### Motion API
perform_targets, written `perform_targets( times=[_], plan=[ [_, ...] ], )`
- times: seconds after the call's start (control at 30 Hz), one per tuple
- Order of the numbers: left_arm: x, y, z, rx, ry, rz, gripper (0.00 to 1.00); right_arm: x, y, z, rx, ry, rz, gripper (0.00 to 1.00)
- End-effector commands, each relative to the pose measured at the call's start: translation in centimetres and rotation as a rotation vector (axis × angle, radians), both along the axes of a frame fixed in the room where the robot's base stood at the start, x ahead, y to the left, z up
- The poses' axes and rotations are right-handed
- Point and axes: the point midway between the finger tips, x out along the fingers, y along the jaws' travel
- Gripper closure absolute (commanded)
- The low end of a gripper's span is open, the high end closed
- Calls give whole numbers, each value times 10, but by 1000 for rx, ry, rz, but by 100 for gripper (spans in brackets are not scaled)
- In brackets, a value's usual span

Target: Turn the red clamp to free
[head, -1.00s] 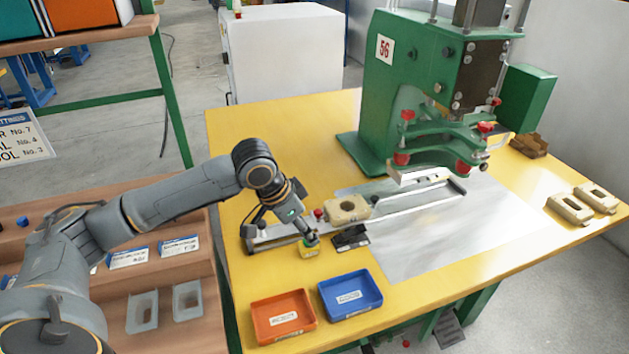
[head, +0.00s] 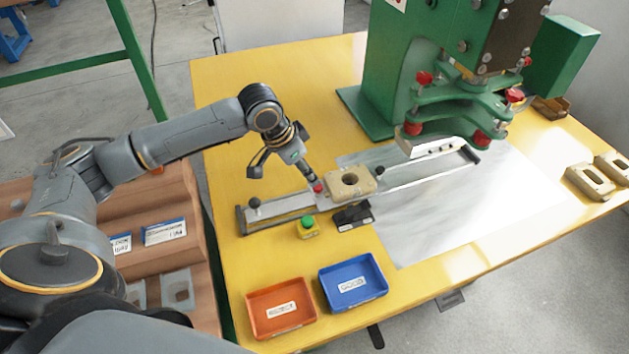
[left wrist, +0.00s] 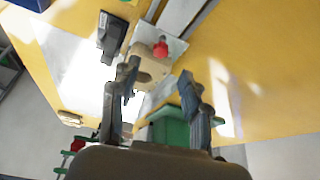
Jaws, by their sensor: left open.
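The red clamp (head: 318,187) is a small red knob on the metal slide (head: 285,205), at the left side of the beige part (head: 351,183). In the left wrist view the red clamp (left wrist: 160,49) shows just beyond the fingertips, beside the beige part (left wrist: 150,68). My left gripper (head: 284,174) is open and empty, its fingers spread wide. One fingertip looks close to the clamp in the head view; whether it touches cannot be told. In the left wrist view my left gripper (left wrist: 160,70) has both fingers in sight. My right gripper is not in view.
A yellow box with a green button (head: 308,227) and a black device (head: 352,217) sit in front of the slide. Orange (head: 250,322) and blue (head: 327,305) trays lie nearer. The green press (head: 385,70) stands behind. The yellow table (head: 225,90) is clear at back left.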

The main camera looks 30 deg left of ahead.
Motion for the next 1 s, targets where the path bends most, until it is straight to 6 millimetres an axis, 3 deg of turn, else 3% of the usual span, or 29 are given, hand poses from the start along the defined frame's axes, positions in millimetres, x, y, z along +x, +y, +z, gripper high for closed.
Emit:
perform_targets(
  times=[0.1,0.3,0.5,0.77,1.0],
  plan=[
    [8,-6,-24,-1,2,-1,53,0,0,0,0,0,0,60],
    [18,-11,-51,1,0,0,53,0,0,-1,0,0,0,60],
    [22,-13,-62,1,-1,-1,53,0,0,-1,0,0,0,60],
    [22,-13,-63,1,-1,-1,53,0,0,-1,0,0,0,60],
    [22,-13,-62,1,-1,-1,100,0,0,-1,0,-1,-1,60]
  ],
)
